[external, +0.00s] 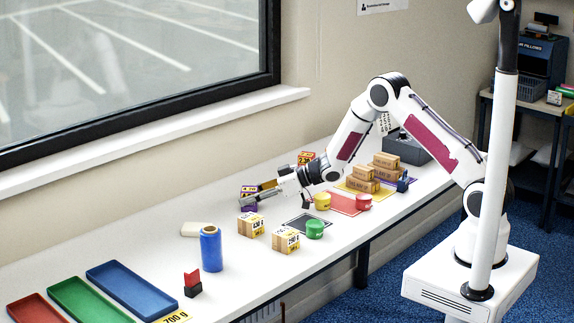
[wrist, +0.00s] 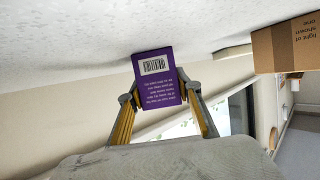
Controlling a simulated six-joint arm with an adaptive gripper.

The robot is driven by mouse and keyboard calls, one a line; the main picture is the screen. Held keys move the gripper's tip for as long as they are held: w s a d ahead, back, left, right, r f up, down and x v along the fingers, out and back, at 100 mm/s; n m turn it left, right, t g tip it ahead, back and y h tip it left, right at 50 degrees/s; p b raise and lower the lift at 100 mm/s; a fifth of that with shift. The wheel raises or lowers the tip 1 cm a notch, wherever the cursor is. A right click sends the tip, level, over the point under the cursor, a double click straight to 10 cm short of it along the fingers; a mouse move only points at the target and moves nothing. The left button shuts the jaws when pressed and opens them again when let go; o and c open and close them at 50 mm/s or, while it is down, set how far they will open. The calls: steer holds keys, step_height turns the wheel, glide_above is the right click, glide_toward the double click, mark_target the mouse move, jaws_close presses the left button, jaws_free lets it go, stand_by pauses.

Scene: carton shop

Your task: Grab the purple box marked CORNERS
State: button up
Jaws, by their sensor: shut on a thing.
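The purple box (external: 249,206) is at the window side of the white table in the external view, partly hidden by my gripper (external: 262,189). In the wrist view the purple box (wrist: 158,92) shows a white barcode and small white print, upside down. The word CORNERS is not readable in either view. My gripper (wrist: 160,103) has one yellow-sided finger on each side of the box and is shut on it. The box looks to be at or very near the table top; I cannot tell whether it touches.
Red, green and blue trays (external: 133,290) lie at the near left.

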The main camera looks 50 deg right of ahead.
mark_target(250, 188)
steer(key=shift+r, duration=0.1)
steer(key=shift+r, duration=4.9)
